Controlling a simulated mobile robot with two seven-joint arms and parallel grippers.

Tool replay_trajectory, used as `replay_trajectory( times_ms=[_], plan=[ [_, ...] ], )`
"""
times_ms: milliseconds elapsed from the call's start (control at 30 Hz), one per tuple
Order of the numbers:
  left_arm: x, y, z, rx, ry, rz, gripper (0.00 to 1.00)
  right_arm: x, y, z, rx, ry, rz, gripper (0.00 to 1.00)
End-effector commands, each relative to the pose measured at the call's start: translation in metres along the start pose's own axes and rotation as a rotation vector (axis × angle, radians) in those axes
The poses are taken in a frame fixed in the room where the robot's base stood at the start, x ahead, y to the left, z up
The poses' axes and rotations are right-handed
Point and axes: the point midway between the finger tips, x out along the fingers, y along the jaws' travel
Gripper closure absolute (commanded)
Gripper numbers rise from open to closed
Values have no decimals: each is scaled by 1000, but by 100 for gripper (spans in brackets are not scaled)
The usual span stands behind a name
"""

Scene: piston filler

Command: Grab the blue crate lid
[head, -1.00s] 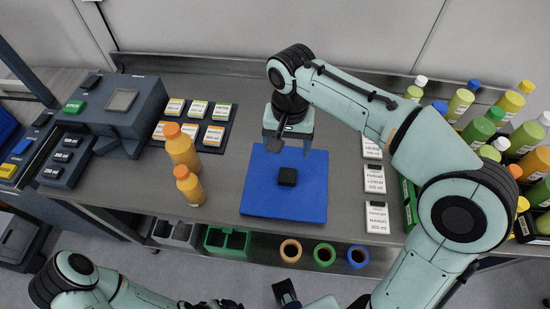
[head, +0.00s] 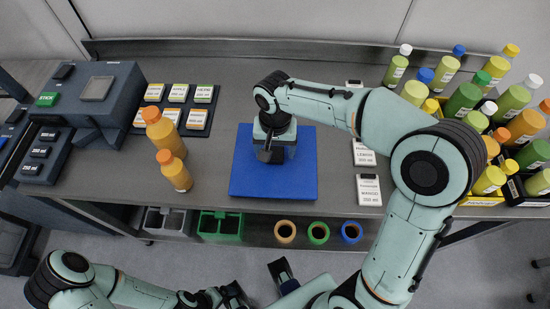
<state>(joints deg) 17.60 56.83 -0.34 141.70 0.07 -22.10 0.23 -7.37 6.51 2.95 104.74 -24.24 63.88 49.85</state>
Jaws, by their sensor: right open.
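The blue crate lid (head: 300,178) lies flat on the grey worktop as a square blue panel. Earlier a black knob showed at its middle; now my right gripper covers it. My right gripper (head: 271,158) points down over the middle of the lid, with its jaws open. Its fingers are around or just above the knob, and I cannot tell which. My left gripper (head: 236,296) is low at the bottom edge, away from the worktop, and its jaws are too unclear to read.
Two orange bottles (head: 163,132) (head: 174,171) stand left of the lid. A tray of label cards (head: 188,110) and a dark machine (head: 98,95) are further left. White cards (head: 369,190) lie to the right, beside crates of many bottles (head: 462,100). Bins (head: 220,226) and coloured rings (head: 318,233) sit below.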

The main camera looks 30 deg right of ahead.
Motion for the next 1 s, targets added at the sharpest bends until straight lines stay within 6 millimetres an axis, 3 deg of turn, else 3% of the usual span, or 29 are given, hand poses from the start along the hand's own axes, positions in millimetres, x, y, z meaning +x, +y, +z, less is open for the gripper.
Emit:
replay_trajectory(
  times_ms=[300, 500, 533, 833, 1000],
  plan=[
    [1, 0, 0, 0, 0, 0, 7, 7, 0, 0, 0, 0, 0, 21],
    [1, 0, 0, 0, 0, 0, 7, 6, 0, 0, 0, 0, 0, 86],
    [1, 0, 0, 0, 0, 0, 7, 6, 0, 0, 0, 0, 0, 90],
    [0, 0, 0, 0, 0, 0, 7, 4, 0, 0, 0, 2, -1, 90],
    [-2, 1, 0, 0, 1, 0, 7, -10, -1, -1, 0, 4, -3, 90]
  ],
)
